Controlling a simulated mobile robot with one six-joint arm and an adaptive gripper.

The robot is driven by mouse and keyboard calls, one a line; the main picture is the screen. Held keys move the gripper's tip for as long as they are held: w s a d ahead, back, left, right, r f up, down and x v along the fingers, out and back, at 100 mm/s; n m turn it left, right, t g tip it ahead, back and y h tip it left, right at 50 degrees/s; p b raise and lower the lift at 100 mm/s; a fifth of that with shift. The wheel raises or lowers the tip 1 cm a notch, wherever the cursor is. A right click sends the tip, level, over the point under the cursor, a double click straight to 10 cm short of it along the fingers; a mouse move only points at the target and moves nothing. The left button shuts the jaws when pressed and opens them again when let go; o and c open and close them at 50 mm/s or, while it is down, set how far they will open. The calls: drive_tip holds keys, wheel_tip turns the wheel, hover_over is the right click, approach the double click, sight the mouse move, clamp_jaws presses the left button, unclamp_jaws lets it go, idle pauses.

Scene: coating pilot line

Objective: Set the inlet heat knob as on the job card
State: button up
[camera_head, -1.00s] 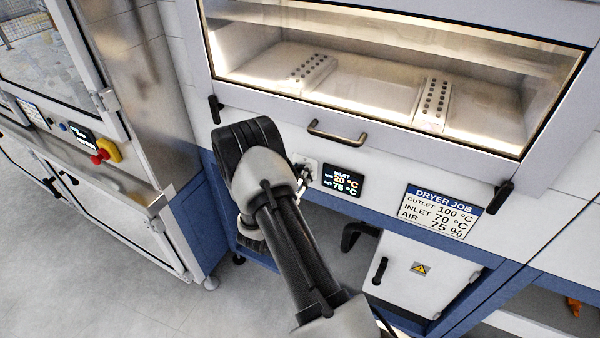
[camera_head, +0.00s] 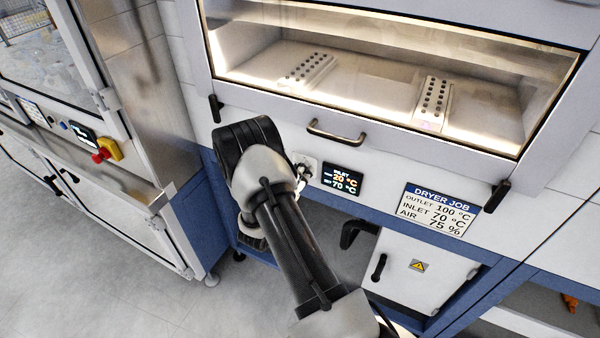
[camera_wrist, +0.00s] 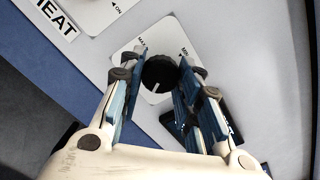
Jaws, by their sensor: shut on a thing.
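The inlet heat knob (camera_wrist: 159,73) is a round black dial with a white pointer line, on a white plate (camera_wrist: 128,58) marked MAX and MIN. My gripper (camera_wrist: 162,68) has its fingers on both sides of the knob, shut on it. In the head view my wrist and arm hide the knob. The inlet display (camera_head: 342,180), right of my gripper (camera_head: 301,172), reads 20 °C on its upper line and SET 70 °C below. The job card (camera_head: 438,211), titled DRYER JOB, reads outlet 100 °C, inlet 70 °C, air 75 %.
The dryer window with its handle (camera_head: 337,133) is above the panel. A HEAT label (camera_wrist: 49,18) shows beside another plate. At left, a neighbouring machine has a red emergency button (camera_head: 101,155).

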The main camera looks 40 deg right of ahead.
drive_tip(key=o, duration=1.1)
drive_tip(key=shift+c, duration=0.2)
drive_tip(key=shift+a, duration=0.1)
drive_tip(key=v, duration=1.2)
